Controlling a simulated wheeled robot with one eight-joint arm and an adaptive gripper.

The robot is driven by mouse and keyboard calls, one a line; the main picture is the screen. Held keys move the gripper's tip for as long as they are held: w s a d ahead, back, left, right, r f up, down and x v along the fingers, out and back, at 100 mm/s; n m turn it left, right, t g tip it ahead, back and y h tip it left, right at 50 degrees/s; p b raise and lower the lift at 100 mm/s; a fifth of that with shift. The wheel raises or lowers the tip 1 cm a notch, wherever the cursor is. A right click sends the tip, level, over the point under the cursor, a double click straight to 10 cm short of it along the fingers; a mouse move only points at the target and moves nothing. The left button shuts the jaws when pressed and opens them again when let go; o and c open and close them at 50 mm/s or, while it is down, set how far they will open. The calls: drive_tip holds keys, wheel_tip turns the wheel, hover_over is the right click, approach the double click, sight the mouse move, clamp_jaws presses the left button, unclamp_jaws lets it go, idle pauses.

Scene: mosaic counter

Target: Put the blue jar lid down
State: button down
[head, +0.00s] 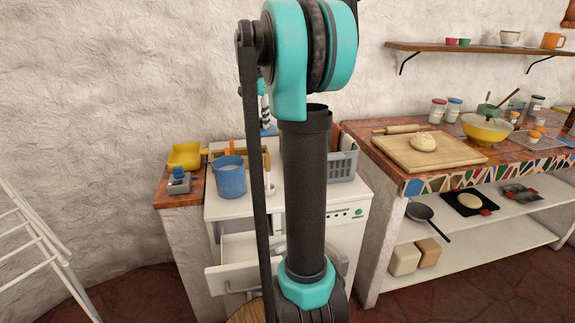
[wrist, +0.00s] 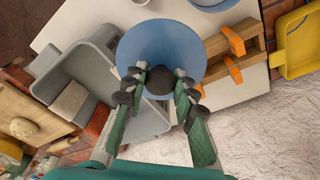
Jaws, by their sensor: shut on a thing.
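The blue jar lid (wrist: 160,45) is a round blue disc with a dark round knob in the wrist view. My gripper (wrist: 159,80) is shut on the lid, with its two green fingers on either side of the knob. In the head view my arm hides most of my gripper, and only a bit of blue (head: 268,130) shows beside it. The lid is above the white washing machine top (head: 250,210); the wrist view does not show clearly how high.
A blue bucket (head: 229,177) and a grey crate (head: 342,166) stand on the machine top. A wooden piece with orange clamps (wrist: 235,50) lies near the lid. A yellow tray (head: 184,156) is at the left. An open drawer (head: 240,247) juts out below.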

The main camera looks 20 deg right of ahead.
drive_tip(key=f, duration=2)
drive_tip(key=shift+d, duration=0.25)
drive_tip(key=shift+f, duration=0.2)
drive_tip(key=c, duration=1.2)
unclamp_jaws()
drive_tip(key=shift+r, duration=0.15)
wheel_tip(320, 180, up, 12)
drive_tip(key=s+a, duration=0.1)
drive_tip(key=shift+a, duration=0.25)
